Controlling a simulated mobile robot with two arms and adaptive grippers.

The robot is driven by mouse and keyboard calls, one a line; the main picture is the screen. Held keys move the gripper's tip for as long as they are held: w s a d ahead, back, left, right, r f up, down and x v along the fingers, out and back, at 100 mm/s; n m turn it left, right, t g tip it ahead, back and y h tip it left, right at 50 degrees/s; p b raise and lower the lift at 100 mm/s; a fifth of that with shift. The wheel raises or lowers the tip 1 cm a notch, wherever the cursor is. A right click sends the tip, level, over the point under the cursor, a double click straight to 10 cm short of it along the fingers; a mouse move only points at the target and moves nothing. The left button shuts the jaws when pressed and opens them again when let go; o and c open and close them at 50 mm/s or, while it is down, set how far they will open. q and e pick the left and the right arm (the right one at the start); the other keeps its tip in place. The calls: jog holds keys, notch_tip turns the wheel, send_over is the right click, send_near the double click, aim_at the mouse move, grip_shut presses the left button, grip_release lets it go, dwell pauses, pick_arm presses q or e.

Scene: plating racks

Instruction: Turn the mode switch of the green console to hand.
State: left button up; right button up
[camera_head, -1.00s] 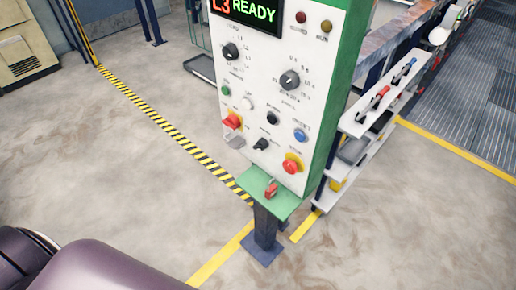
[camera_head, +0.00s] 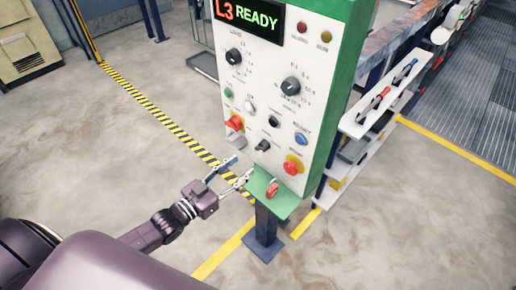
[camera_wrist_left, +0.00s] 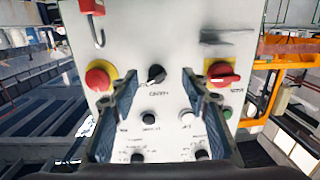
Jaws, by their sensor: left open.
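The green console (camera_head: 333,90) has a white front panel (camera_head: 262,105) with several knobs and buttons. A black rotary switch (camera_head: 263,146) sits low in the middle of the panel; its small label is not readable in the head view. The left wrist view shows the panel upside down, with this black switch (camera_wrist_left: 156,74) framed between my fingers. My left gripper (camera_head: 239,170) is open and empty, its two fingers spread, in front of the panel's lower part and apart from the switch. My right gripper is not in view.
A red-and-yellow stop button (camera_head: 292,165) is right of the switch, and a red rotary handle (camera_head: 235,122) is upper left. A red padlock-like item (camera_head: 272,189) sits on the green ledge (camera_head: 284,204) below. A tool shelf (camera_head: 385,105) stands at right.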

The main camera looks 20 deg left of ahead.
aim_at(262, 147)
pick_arm(q)
jog(key=w+d+r+p, duration=0.1)
jog(key=w+d+r, duration=0.1)
jog(key=w, duration=0.5)
jog(key=shift+w+d+p, duration=0.2)
jog(key=shift+d+p, duration=0.1)
jog(key=shift+d, duration=0.5)
jog(key=c, duration=1)
